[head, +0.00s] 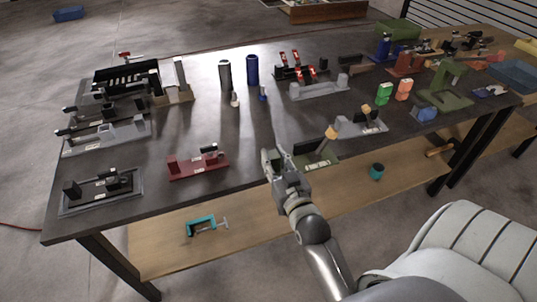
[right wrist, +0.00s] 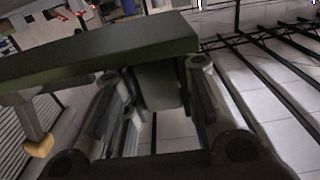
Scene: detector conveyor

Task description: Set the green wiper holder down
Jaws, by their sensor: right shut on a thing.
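The green wiper holder (head: 322,160) is at the front edge of the dark table in the head view, with a dark block and a yellow-tipped post on its flat base. My right gripper (head: 276,163) is at the holder's left end. In the right wrist view the holder's green base (right wrist: 105,50) spans the upper left, and my right gripper (right wrist: 158,92) is shut on a green part below it. The yellow tip (right wrist: 40,147) shows at lower left. I cannot tell whether the holder touches the table. My left gripper is not in view.
A red holder (head: 198,165) stands on the table to the left, and a grey holder (head: 362,123) stands close behind on the right. The table's middle (head: 240,127) is clear. A teal clamp (head: 207,226) and teal cup (head: 377,171) are on the lower wooden shelf (head: 255,220).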

